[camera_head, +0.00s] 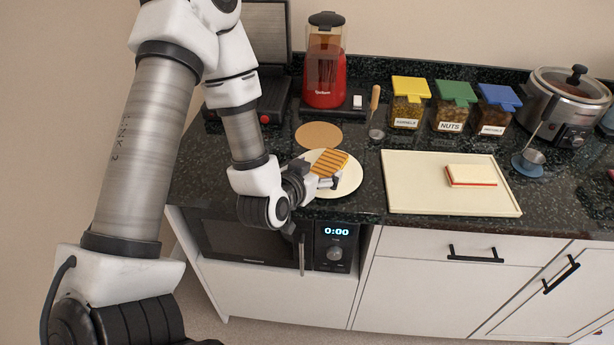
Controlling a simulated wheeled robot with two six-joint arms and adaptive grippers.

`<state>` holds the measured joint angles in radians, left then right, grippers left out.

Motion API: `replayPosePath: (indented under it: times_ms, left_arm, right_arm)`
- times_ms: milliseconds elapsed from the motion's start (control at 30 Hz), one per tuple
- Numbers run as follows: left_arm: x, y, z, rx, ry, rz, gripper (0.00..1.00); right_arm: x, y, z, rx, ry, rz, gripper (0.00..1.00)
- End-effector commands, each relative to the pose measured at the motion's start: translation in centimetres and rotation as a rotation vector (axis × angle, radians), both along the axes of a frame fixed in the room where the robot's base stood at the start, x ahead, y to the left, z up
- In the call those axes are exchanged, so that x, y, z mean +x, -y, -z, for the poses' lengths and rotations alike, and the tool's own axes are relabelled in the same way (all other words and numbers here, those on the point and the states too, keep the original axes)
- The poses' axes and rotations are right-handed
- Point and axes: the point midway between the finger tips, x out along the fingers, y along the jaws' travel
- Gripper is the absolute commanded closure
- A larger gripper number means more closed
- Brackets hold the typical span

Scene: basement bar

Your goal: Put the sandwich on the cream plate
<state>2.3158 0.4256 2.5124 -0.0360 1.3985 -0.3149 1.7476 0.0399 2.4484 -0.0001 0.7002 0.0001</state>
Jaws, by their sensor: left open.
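The toasted sandwich (331,161), golden with dark grill stripes, lies over the cream plate (349,184) on the dark counter. It looks slightly tilted, and I cannot tell whether it rests fully on the plate. My left gripper (322,181) is open at the plate's near left part, right at the sandwich's near edge. The fingers are small and partly hidden by the sandwich, so contact is unclear. My right gripper does not show.
A round cork mat (319,135) lies behind the plate, with a red blender (324,75) farther back. A cream board (420,186) with a red-and-white block (470,175) is to the right. Several lidded jars (454,105) and a slow cooker (563,105) stand behind. A microwave (240,240) sits below the counter.

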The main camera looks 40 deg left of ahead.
Motion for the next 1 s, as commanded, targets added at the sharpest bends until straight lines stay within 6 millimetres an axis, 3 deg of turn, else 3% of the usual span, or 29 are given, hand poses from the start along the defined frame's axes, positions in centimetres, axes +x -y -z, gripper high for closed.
replayPosePath:
  times_ms: [33, 267, 400, 533, 667, 767, 867, 1000]
  left_arm:
    - [-0.2, 0.0, -1.2, 0.004, -0.01, -0.001, 0.15]
    - [-2.1, 0.4, -2.1, 0.003, -0.009, 0.002, 0.15]
    - [-4.2, 0.7, -2.9, 0.002, -0.01, 0.002, 0.15]
    - [-5.5, 0.9, -3.0, 0.003, -0.008, 0.002, 0.15]
    - [-6.2, 1.1, -2.8, 0.0, -0.01, 0.003, 0.15]
    - [-7.1, 2.2, -0.4, -0.02, -0.109, 0.032, 0.15]
    - [-9.7, 4.4, 4.4, -0.06, -0.35, 0.085, 0.15]
    - [-16.9, 7.2, 10.6, -0.108, -0.789, 0.129, 0.15]
  right_arm:
    - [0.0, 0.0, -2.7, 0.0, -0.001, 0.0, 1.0]
    - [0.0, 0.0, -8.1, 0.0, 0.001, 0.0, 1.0]
    - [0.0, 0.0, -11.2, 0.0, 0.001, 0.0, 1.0]
    - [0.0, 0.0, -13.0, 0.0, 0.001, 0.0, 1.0]
    - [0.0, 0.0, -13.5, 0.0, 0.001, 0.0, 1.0]
    - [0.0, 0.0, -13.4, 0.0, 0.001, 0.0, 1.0]
    - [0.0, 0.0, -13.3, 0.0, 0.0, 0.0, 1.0]
    - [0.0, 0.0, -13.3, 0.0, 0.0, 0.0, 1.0]
